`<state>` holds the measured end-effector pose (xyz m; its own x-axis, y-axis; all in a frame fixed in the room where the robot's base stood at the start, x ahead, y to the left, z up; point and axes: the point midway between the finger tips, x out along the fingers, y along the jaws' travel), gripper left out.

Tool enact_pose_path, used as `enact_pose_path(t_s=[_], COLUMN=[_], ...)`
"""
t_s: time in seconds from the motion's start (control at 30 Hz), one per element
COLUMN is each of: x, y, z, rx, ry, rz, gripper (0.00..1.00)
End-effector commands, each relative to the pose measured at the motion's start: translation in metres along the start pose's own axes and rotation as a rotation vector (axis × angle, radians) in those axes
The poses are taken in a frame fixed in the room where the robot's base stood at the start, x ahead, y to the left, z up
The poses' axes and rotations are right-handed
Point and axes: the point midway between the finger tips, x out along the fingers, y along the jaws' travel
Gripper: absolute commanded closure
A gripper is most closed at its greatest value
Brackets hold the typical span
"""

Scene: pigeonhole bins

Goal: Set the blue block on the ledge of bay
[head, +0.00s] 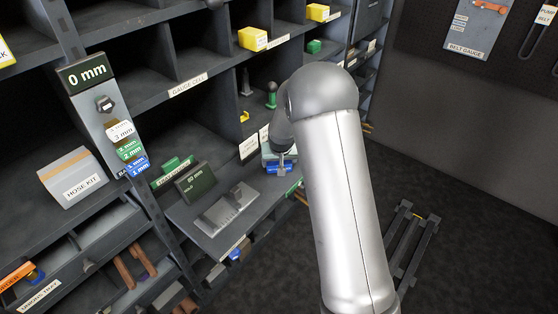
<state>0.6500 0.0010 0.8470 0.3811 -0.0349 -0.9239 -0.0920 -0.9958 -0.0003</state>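A small blue block (273,169) is at the right end of the pulled-out ledge (207,242), below my gripper. My gripper (281,163) is small in the head view, partly behind my arm, and points down at the block. A grey finger part overlaps the block. I cannot tell whether the fingers are closed on it, or whether the block rests on the surface or hangs just above it.
A post (95,115) with a "0 mm" sign and colored tags rises at left. A hose kit box (73,177) sits in the left bay.

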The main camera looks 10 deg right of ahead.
Motion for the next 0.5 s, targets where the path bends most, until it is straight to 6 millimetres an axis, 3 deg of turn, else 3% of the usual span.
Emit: enact_pose_path(t_s=[0.23, 0.27, 0.3, 0.5], x=[0.0035, 0.0028, 0.0025, 0.0024], y=[-0.0001, -0.0001, -0.0001, -0.0001], z=[0.0007, 0.0012, 0.0011, 0.0012], rx=[0.000, 0.000, 0.000, 0.000], ry=[0.003, 0.000, 0.000, 0.000], rz=[0.000, 0.000, 0.000, 0.000], gripper=[0.64, 0.15, 0.03, 0.01])
